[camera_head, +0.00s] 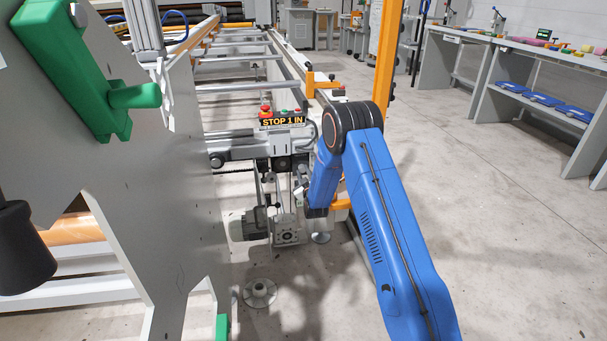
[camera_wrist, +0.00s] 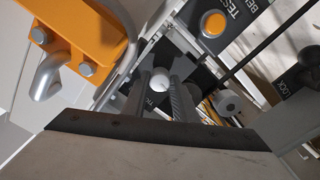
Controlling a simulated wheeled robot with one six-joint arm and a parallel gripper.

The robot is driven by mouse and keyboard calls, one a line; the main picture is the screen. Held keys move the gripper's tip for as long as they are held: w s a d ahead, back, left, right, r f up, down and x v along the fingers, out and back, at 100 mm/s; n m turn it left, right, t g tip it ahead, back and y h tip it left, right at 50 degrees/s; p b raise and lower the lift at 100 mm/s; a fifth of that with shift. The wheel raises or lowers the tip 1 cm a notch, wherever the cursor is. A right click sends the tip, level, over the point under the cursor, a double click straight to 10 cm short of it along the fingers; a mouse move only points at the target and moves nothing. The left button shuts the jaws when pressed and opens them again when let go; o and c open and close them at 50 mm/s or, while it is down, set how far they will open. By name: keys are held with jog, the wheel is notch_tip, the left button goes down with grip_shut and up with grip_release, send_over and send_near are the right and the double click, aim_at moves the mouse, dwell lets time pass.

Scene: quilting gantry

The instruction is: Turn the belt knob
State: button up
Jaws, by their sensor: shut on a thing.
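My gripper (camera_wrist: 160,77) is shut on a small pale round knob (camera_wrist: 159,84), which I take for the belt knob. The knob sits between the two dark ribbed fingers in the wrist view, in front of a dark panel with partly hidden lettering. How far the knob is turned cannot be told. In the head view my gripper (camera_head: 299,190) is small and partly hidden by my blue arm, beside the machine's end unit, and the knob is not distinguishable there.
An orange bracket (camera_wrist: 75,38) with bolts and a bent grey tube is close left of my gripper. An orange button (camera_wrist: 213,23) sits on a panel above right. A motor (camera_head: 250,225) hangs below the "STOP 1 IN" sign (camera_head: 283,121). Floor at right is clear.

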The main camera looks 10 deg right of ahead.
jog(key=m, duration=0.4)
jog(key=shift+m, duration=0.3)
jog(key=m, duration=0.3)
jog(key=shift+m, duration=0.3)
jog(key=m, duration=1.3)
jog(key=shift+m, duration=0.3)
jog(key=m, duration=0.5)
jog(key=shift+m, duration=0.4)
jog(key=o, duration=1)
jog(key=shift+o, duration=0.2)
